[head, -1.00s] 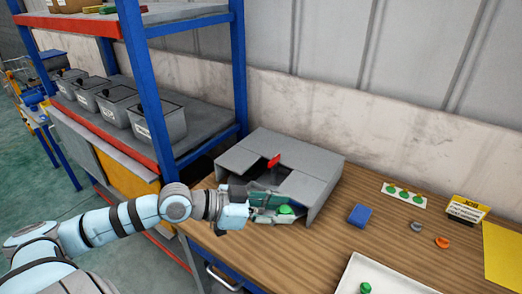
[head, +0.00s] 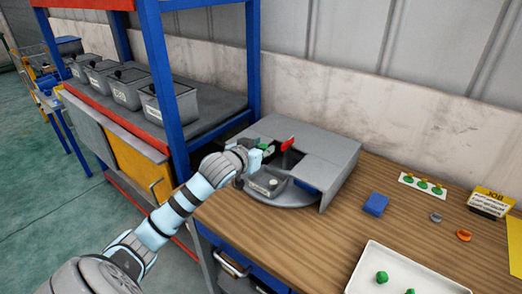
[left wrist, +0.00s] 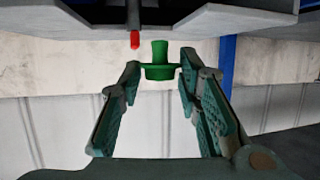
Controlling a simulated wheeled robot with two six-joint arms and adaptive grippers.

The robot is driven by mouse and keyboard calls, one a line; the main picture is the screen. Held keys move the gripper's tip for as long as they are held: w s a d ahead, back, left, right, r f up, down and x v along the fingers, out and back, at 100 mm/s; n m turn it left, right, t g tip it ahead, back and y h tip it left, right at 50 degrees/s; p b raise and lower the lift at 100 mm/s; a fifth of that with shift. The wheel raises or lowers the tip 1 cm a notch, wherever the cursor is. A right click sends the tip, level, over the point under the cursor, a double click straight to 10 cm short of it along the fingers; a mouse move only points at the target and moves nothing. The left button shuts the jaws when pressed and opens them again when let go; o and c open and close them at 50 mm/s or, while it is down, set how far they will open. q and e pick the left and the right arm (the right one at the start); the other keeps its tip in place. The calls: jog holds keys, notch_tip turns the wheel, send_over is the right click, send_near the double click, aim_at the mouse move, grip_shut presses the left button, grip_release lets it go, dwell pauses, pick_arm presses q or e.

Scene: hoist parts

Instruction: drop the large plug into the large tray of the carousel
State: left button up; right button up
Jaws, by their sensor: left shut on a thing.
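My left gripper (head: 256,155) is shut on a green plug (left wrist: 159,60). In the left wrist view its fingertips (left wrist: 158,74) close on the plug's wide lower part, and the narrower stem sticks out. In the head view the plug (head: 266,147) is small and partly hidden by the fingers. The gripper is at the open section of the grey carousel (head: 325,152), close to its red tab (head: 287,144). A grey tray (head: 266,183) sits on the carousel's round plate in front of the gripper. Its inside is hard to make out. My right gripper is not in view.
A blue-posted shelf (head: 157,90) with several grey bins stands left of the carousel. On the wooden table (head: 340,225) lie a blue block (head: 375,204), a white tray (head: 360,287) with green parts, small rings, and a yellow sign (head: 489,202).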

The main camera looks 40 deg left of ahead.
pick_arm(q)
jog(key=shift+f, duration=0.6)
jog(key=shift+r, duration=0.15)
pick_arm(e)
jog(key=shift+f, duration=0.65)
pick_arm(q)
jog(key=o, duration=0.9)
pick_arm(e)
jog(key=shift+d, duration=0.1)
pick_arm(q)
jog(key=v, duration=0.7)
jog(key=shift+s, duration=0.3)
